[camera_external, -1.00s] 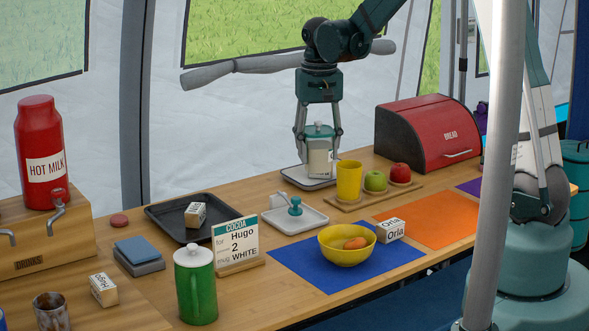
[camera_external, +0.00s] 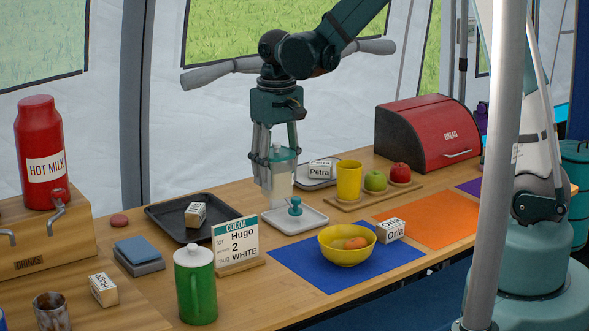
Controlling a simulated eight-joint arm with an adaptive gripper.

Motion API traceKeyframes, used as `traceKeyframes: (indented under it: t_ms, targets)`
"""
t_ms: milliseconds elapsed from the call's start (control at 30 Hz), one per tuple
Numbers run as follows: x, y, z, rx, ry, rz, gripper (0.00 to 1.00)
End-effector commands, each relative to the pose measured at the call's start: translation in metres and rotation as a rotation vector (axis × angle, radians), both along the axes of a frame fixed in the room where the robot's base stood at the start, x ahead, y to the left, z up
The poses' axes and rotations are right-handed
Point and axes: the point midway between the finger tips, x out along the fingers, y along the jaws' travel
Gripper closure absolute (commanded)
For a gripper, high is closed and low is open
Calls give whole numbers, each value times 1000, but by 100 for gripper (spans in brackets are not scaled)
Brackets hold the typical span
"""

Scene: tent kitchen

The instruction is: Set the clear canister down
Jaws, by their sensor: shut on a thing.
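The clear canister (camera_external: 281,184) has a pale body and a teal lid. My gripper (camera_external: 276,165) is shut on it, with a finger on each side near the lid. The canister is upright over the left part of a small white tray (camera_external: 312,219). A teal-knobbed item (camera_external: 295,206) stands on that tray, just right of and in front of the canister. I cannot tell whether the canister's bottom touches the tray or hangs a little above it.
A dark tray (camera_external: 165,220) with a small block lies to the left. Behind right is a grey-rimmed tray (camera_external: 316,184) with a "Petra" block. A yellow cup (camera_external: 348,181) and apples stand on a board. A cocoa sign (camera_external: 236,246) and yellow bowl (camera_external: 346,257) are in front.

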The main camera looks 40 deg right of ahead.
Motion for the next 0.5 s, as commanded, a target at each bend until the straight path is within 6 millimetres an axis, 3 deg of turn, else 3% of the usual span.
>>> traceKeyframes:
  t_ms: [500]
  targets:
    - [1,-2,-45,0,0,-4,78]
